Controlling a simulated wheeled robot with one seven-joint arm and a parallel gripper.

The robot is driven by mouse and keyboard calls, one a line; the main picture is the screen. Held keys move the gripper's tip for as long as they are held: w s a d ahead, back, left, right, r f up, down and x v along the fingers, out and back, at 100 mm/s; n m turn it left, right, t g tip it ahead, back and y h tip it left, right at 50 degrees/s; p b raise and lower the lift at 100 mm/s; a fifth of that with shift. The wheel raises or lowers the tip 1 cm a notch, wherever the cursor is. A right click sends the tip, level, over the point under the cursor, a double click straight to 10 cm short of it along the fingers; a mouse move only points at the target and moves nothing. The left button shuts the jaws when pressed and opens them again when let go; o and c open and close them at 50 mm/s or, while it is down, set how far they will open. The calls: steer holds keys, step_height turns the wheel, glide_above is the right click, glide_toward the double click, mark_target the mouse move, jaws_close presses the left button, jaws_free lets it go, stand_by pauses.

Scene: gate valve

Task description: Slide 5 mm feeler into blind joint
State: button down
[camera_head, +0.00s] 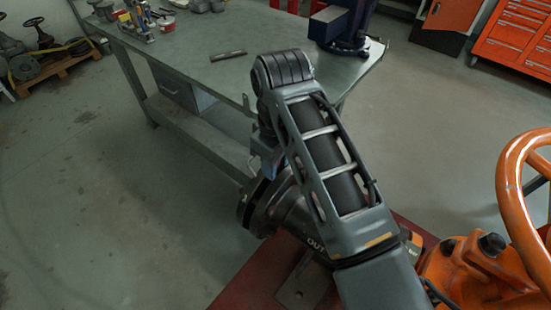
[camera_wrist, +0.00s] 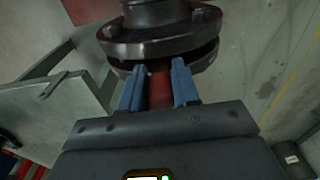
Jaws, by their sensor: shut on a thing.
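In the wrist view, the two blue fingers of my gripper (camera_wrist: 156,80) stand on either side of a red piece, which looks like the feeler (camera_wrist: 160,90). My gripper is shut on it. The feeler's far end meets the lower edge of the dark bolted flange joint (camera_wrist: 160,45); I cannot tell whether its tip is inside the gap. In the head view the flange joint (camera_head: 250,207) is at the end of the pipe marked OUT. My gripper (camera_head: 268,158) is mostly hidden behind my arm there, and the feeler is not visible.
An orange valve body (camera_head: 465,268) with an orange handwheel (camera_head: 512,180) stands at right. A green-grey workbench (camera_head: 190,85) lies behind the joint, with a blue vise (camera_head: 345,25) and a metal bar (camera_head: 228,54) on it. Open floor lies at left.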

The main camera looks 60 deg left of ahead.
steer(key=shift+f, duration=0.5)
steer(key=c, duration=0.7)
jaws_free()
steer(key=shift+c, duration=0.2)
steer(key=shift+r, duration=0.15)
steer(key=r, duration=0.3)
steer(key=r+b, duration=0.1)
steer(key=r, duration=0.3)
steer(key=shift+d+r, duration=0.2)
steer(key=shift+r, duration=0.1)
